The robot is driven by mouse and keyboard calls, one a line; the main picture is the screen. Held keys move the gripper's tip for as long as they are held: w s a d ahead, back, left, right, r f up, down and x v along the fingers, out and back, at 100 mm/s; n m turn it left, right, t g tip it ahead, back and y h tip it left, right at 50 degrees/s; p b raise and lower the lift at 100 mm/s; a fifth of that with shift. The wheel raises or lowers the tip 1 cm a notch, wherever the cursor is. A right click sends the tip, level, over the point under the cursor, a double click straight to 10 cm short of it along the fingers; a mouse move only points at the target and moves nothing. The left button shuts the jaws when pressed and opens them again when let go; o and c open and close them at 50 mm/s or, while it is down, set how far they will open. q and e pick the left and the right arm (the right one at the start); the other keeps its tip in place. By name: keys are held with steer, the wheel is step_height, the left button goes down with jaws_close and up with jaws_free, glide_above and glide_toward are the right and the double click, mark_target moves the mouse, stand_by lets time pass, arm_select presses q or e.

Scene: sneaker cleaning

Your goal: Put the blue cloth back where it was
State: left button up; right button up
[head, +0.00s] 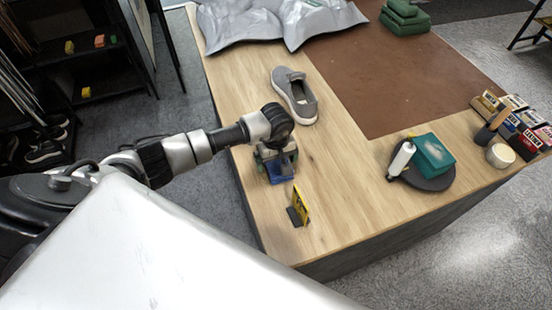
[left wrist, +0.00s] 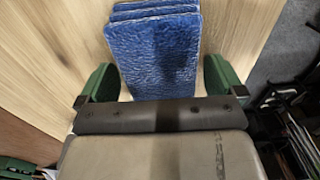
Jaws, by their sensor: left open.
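The blue cloth (head: 284,175) is folded in layers and lies on the wooden tabletop, partly hidden under my left gripper (head: 275,158). In the left wrist view the cloth (left wrist: 155,45) shows as a fuzzy folded stack between and beyond the green fingers of my left gripper (left wrist: 160,80). The fingers are spread on either side of it and the gripper is open. Its near end is hidden by the gripper body. My right gripper is not in view.
A grey sneaker (head: 294,95) lies behind the cloth, and a yellow sign (head: 299,206) stands in front. A brown mat (head: 400,75) covers the back right. A dark round tray (head: 433,182) holds a teal box (head: 433,156) and a white bottle (head: 401,158). The wood between is clear.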

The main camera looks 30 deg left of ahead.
arm_select(q)
steer(key=shift+r, duration=0.1)
steer(key=shift+r+p, duration=0.25)
steer(key=shift+p, duration=0.15)
step_height(320, 180, up, 12)
steer(key=b, duration=0.3)
steer(key=shift+f, duration=0.15)
